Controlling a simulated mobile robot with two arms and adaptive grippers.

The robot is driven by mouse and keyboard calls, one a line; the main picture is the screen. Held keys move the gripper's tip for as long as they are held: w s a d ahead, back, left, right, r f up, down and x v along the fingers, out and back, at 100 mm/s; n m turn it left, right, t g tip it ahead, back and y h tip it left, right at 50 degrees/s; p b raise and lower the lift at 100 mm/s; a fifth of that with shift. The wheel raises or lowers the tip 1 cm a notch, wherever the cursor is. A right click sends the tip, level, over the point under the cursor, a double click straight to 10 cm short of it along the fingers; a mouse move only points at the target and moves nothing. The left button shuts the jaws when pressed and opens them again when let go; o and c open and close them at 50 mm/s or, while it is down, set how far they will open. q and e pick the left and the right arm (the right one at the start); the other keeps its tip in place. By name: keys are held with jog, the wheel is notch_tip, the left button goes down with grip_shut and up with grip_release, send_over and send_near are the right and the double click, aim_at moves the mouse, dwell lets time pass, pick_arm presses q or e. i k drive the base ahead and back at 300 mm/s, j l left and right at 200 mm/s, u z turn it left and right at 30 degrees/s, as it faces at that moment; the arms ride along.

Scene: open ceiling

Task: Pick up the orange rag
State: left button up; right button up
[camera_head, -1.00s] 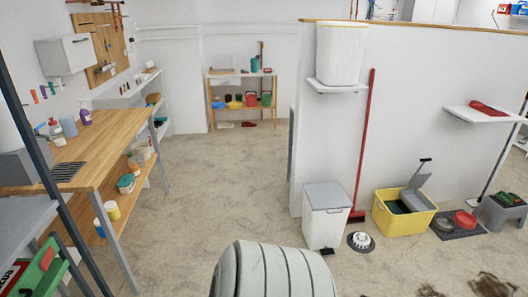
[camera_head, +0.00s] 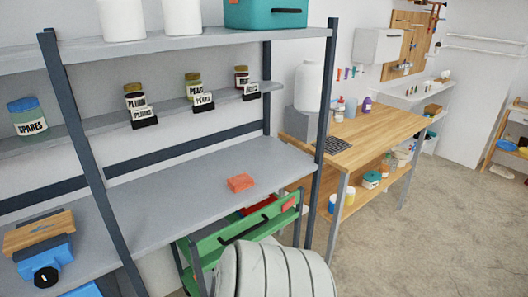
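A small orange, block-shaped item (camera_head: 240,182) lies on the middle grey shelf board (camera_head: 190,195), near its front edge and toward the right end. It looks like a folded rag, but I cannot tell its material for sure. Nothing touches it. Neither of my grippers is in view. A pale ribbed part at the bottom centre appears to be my own body.
Jars with labels stand on the narrow upper ledge (camera_head: 75,140). A teal box (camera_head: 266,13) is on top. A wooden workbench (camera_head: 375,130) stands right; floor beyond is clear.

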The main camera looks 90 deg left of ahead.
aim_at(236, 184)
jog(key=u, duration=2.95)
jog(key=i, duration=0.2)
